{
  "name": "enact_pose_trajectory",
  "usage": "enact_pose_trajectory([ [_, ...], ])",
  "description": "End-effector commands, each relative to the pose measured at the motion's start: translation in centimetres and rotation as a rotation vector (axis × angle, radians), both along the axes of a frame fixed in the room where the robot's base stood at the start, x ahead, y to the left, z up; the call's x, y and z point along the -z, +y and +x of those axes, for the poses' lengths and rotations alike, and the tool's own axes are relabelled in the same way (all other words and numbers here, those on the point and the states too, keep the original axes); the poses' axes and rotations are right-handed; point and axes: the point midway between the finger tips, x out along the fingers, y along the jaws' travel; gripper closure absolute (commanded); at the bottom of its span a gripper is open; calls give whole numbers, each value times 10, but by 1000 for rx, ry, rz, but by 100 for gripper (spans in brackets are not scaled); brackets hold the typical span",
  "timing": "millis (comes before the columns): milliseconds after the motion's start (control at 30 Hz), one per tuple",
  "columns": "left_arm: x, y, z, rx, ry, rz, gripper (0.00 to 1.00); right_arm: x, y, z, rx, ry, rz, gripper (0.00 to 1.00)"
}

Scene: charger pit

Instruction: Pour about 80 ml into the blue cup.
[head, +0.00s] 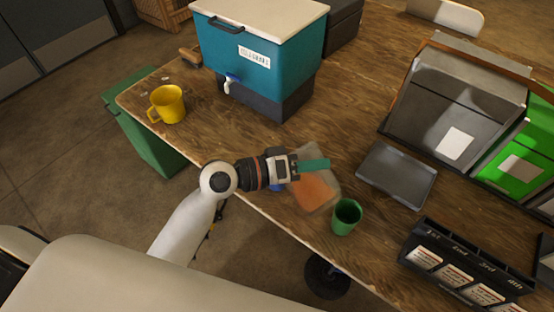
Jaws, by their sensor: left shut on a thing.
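My left gripper (294,167) is shut on the teal handle of a clear jug (318,188) with orange liquid in it. The jug is over the table near its front edge; I cannot tell whether it is lifted or how far it is tilted. A small blue thing (277,187) shows just below my gripper, mostly hidden by it; it may be the blue cup. A green cup (346,216) stands upright just right of and in front of the jug. My right gripper is not in view.
A teal cooler (255,60) with a spigot stands at the back, and a yellow mug (168,104) at the left corner. A grey tray (397,174) lies right of the jug. A black labelled rack (465,265) stands at front right. The wooden table (225,135) is bare left of the jug.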

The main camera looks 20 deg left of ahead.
Motion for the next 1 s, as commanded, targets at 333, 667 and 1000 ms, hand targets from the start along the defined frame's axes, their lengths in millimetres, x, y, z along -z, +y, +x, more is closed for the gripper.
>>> enact_pose_trajectory([
  [333,-3,-12,-8,2,-85,112,100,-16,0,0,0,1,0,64],
  [667,-2,-13,-8,2,-88,115,100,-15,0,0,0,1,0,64],
  [1000,-2,-13,-8,2,-87,114,100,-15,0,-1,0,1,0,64],
])
